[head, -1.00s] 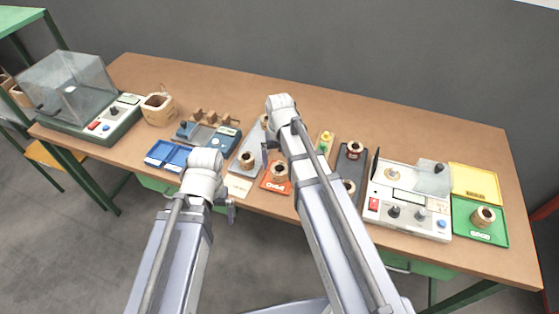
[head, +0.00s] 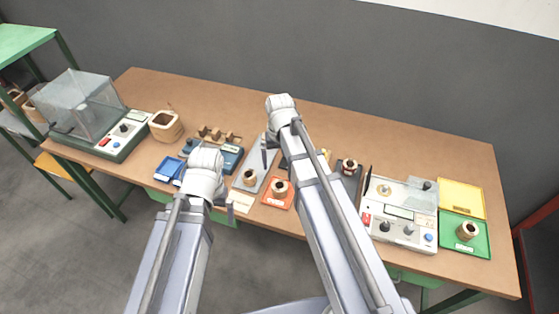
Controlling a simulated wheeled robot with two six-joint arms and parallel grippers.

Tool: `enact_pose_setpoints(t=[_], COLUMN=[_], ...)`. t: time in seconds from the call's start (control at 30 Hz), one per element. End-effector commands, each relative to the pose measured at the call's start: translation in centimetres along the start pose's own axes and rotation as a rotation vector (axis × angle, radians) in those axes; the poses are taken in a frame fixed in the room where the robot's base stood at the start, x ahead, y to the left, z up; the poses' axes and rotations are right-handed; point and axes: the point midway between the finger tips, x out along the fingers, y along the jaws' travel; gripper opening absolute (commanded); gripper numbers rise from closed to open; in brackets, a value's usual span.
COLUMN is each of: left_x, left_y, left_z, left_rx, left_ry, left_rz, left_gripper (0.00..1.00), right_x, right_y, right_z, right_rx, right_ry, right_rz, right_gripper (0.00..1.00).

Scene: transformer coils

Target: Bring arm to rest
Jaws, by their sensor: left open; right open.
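My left arm comes in from the lower left, and its gripper (head: 229,204) shows small at the wrist's right side, over the front edge of the table. My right arm crosses the middle of the view, and its gripper (head: 266,152) points down near the grey plate. Both grippers are open and appear empty, though they are small and partly hidden by my wrists. A copper coil (head: 249,177) stands on the grey plate and another coil (head: 280,188) on the orange tray. A coil (head: 467,231) stands on the green tray at the right.
The wooden table (head: 400,130) holds a machine with a clear cover (head: 85,105) at left, a wooden container (head: 166,126), a blue tray (head: 168,169), and a white tester (head: 400,214) at right. A yellow tray (head: 462,196) lies behind the green tray (head: 477,247). The table's back strip is clear.

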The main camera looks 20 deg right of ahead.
Motion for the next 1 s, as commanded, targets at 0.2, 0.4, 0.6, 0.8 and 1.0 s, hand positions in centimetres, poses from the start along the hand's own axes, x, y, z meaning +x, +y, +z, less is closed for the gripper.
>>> enact_pose_setpoints(t=[0.2,0.4,0.6,0.8,1.0], left_x=[0.3,1.6,3.8,6.3,8.8], left_y=[0.0,0.1,0.4,0.6,0.8], left_z=[0.0,-0.1,-0.2,-0.4,-0.5], left_rx=[0.000,0.000,-0.001,-0.001,-0.001], left_ry=[0.000,0.000,0.000,0.000,0.000], left_rz=[0.000,0.000,0.000,0.000,0.000], left_gripper=[1.00,1.00,1.00,1.00,1.00], right_x=[0.3,1.6,3.8,6.4,8.9], right_y=[0.0,0.0,0.0,0.0,0.0], right_z=[0.0,0.0,0.0,0.0,0.0], right_rx=[0.000,0.000,0.000,0.000,0.000], right_ry=[0.000,0.000,0.000,0.000,0.000], right_rz=[0.000,0.000,0.000,0.000,0.000], right_gripper=[1.00,1.00,1.00,1.00,1.00])
